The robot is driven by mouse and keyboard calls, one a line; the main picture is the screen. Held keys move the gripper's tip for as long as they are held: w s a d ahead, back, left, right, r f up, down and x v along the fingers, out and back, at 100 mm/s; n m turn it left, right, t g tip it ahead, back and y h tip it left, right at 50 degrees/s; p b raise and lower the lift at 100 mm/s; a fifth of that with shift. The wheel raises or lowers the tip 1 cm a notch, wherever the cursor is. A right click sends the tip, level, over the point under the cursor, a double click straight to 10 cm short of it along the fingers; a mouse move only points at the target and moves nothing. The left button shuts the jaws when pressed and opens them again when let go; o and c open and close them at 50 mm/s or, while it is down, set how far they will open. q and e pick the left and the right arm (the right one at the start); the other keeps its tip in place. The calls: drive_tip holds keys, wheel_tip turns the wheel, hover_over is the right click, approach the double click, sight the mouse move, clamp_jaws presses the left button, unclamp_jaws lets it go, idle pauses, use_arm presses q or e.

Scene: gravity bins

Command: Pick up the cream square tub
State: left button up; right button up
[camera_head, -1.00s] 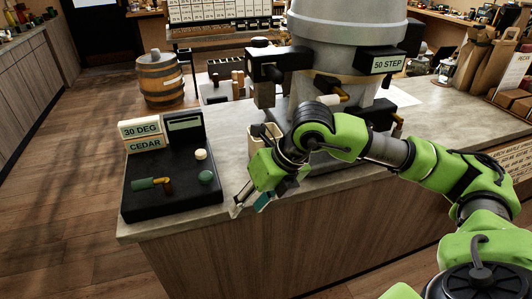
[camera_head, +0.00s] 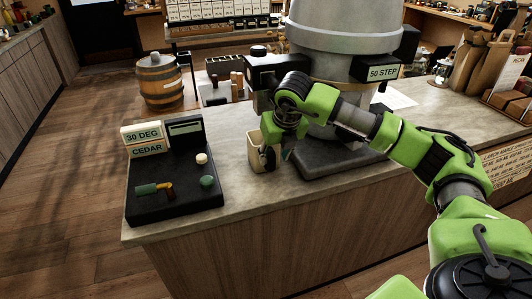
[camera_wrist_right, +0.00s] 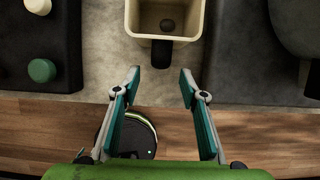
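The cream square tub (camera_head: 254,153) stands upright on the counter between the black control panel and the grey machine, partly hidden behind my right gripper in the head view. In the right wrist view the tub (camera_wrist_right: 133,18) is at the top centre, cut off by the frame edge. Its open top shows a dark round spot inside, and a dark handle-like block (camera_wrist_right: 161,52) sticks out toward me. My right gripper (camera_wrist_right: 160,74) is open and empty, its fingers apart just short of that block. In the head view the right gripper (camera_head: 277,156) is beside the tub. My left gripper is out of view.
The black panel (camera_head: 170,204) with 30 DEG and CEDAR signs is left of the tub. The large grey machine (camera_head: 340,55) with a 50 STEP sign (camera_head: 382,72) rises behind on the right. The counter's front edge is close below the tub.

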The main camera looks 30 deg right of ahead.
sight(273, 158)
drive_tip(key=shift+w+d+f, duration=0.1)
drive_tip(key=shift+w, duration=0.3)
drive_tip(key=p+x, duration=0.1)
drive_tip(key=x, duration=0.4)
clamp_jaws()
